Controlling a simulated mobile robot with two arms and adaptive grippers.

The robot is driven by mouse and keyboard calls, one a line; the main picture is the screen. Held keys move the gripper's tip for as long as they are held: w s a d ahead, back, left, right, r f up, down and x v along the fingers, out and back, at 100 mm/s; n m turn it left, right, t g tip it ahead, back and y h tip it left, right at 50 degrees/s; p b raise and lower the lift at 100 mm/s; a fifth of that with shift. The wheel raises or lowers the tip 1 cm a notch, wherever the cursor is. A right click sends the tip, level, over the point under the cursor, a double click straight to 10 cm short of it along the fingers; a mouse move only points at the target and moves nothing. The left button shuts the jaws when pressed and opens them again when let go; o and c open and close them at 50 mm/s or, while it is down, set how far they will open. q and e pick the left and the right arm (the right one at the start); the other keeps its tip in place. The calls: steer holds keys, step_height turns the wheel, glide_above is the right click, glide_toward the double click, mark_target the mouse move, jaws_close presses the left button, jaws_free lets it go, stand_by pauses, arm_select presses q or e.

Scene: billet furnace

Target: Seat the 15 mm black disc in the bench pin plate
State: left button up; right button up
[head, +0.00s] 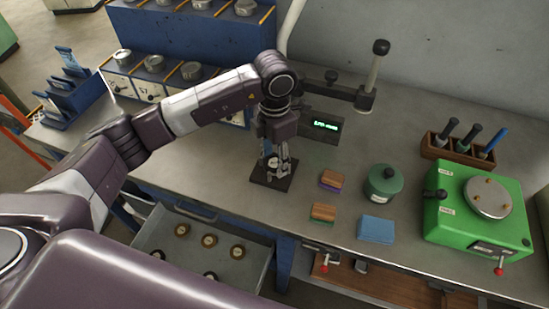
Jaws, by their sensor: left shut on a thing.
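The bench pin plate (258,178) is a small dark square plate lying flat on the grey bench, left of centre. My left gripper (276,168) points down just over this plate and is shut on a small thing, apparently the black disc. The disc is mostly hidden between the fingers, and I cannot tell whether it touches the plate or sits around a pin. My right gripper is not in view.
An open drawer (165,217) below the bench holds several dark round pieces with pale centres. A display (323,125) stands behind the gripper. To the right are brush-like blocks (332,180), a green canister (384,186), a blue cloth (375,228) and a green machine (460,223).

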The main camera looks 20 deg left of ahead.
mark_target(274, 163)
arm_select(q)
steer(key=shift+f+b, duration=0.55)
steer(key=o, duration=1.2)
step_height(274, 163, up, 11)
steer(key=p, duration=0.5)
steer(key=shift+p, duration=0.4)
